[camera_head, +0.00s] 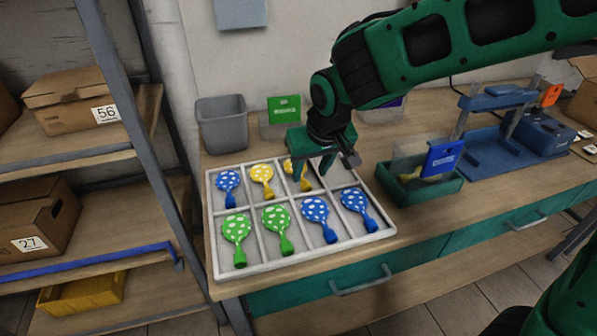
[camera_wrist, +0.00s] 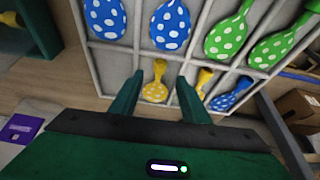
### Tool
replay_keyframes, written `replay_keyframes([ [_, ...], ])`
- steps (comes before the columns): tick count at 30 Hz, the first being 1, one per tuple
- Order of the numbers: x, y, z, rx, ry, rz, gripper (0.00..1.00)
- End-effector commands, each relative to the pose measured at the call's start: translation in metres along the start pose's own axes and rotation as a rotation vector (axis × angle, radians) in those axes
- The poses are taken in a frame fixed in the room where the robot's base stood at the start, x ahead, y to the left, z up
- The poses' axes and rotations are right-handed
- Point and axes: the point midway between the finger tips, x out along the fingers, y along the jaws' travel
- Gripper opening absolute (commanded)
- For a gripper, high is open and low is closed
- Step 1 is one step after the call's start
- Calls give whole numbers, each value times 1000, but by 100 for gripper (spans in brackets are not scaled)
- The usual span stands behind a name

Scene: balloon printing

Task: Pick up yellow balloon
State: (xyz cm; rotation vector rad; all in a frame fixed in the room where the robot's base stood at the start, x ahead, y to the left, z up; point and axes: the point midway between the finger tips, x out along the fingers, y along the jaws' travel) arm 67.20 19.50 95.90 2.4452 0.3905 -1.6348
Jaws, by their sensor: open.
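A white tray (camera_head: 213,225) with several compartments holds spotted balloons. One yellow balloon (camera_head: 262,175) lies in its back row, second from the left. Another yellow balloon (camera_head: 291,170) lies in the compartment to its right, partly hidden by my gripper (camera_head: 315,176). My gripper is open and points down over the back row. In the wrist view, this second yellow balloon (camera_wrist: 155,92) shows between the two open fingers of my gripper (camera_wrist: 160,90). The other yellow balloon (camera_wrist: 203,80) is just outside the right finger, partly covered by it.
Blue balloons (camera_head: 318,217) and green balloons (camera_head: 236,230) fill the front row; another blue balloon (camera_head: 228,186) is back left. The back-right compartment looks empty in the wrist view. A grey bin (camera_head: 222,125) stands behind the tray, and a green box (camera_head: 418,188) to its right.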

Motion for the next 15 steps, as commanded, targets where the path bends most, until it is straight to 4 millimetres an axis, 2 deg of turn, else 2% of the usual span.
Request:
replay_keyframes([
  [7,17,1,0,0,-3,1,42],
  [15,52,1,-1,0,-3,1,42],
])
